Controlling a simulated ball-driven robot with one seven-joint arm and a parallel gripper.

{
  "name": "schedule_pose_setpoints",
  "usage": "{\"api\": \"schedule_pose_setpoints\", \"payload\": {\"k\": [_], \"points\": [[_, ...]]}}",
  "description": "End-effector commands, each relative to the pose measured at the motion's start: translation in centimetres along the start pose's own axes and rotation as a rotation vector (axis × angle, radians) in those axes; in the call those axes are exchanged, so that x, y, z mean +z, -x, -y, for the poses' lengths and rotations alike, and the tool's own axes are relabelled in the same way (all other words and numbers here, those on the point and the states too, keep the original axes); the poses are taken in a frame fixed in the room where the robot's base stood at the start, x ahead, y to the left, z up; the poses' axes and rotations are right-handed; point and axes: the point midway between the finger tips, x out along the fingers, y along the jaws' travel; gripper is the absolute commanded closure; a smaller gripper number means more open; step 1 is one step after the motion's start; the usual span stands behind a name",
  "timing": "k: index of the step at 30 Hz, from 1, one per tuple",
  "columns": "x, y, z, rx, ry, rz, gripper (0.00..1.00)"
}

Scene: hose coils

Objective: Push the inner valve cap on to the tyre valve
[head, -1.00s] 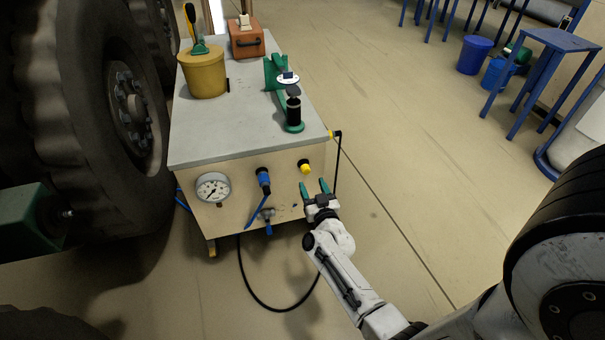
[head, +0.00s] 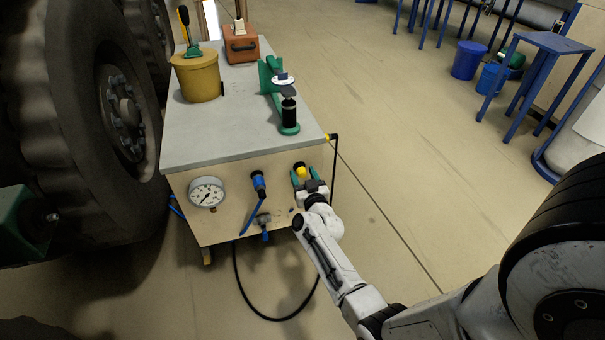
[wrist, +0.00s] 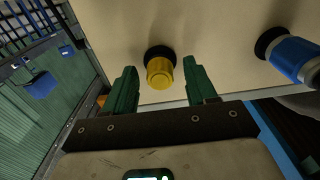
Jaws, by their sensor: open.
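A yellow cap-like piece (head: 301,170) sits on a black round fitting on the front panel of the cart; it also shows in the wrist view (wrist: 160,73). I cannot tell whether it is the inner valve cap. My gripper (head: 304,176) is open, with its green fingers near the panel. In the wrist view the yellow piece lies between the two fingers, with a gap on each side, and neither finger visibly touches it. A large tyre (head: 70,110) stands left of the cart. I cannot make out a tyre valve on its wheel.
The cart (head: 185,135) has a grey top with a yellow bucket (head: 195,80), an orange box (head: 241,46) and a green stand (head: 288,128). Its panel carries a gauge (head: 207,193) and a blue connector (head: 258,184). A black hose (head: 250,308) loops below.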

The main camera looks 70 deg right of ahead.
Motion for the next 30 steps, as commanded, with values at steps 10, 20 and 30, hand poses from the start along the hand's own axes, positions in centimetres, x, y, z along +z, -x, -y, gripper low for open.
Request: {"api": "schedule_pose_setpoints", "payload": {"k": [10, 20, 30], "points": [[-0.03, 0.02, 0.00, 0.000, 0.001, 0.000, 0.44], [0.00, 0.02, 0.02, 0.000, 0.001, 0.001, 0.44], [0.01, 0.02, 0.02, 0.000, 0.000, 0.000, 0.64]]}}
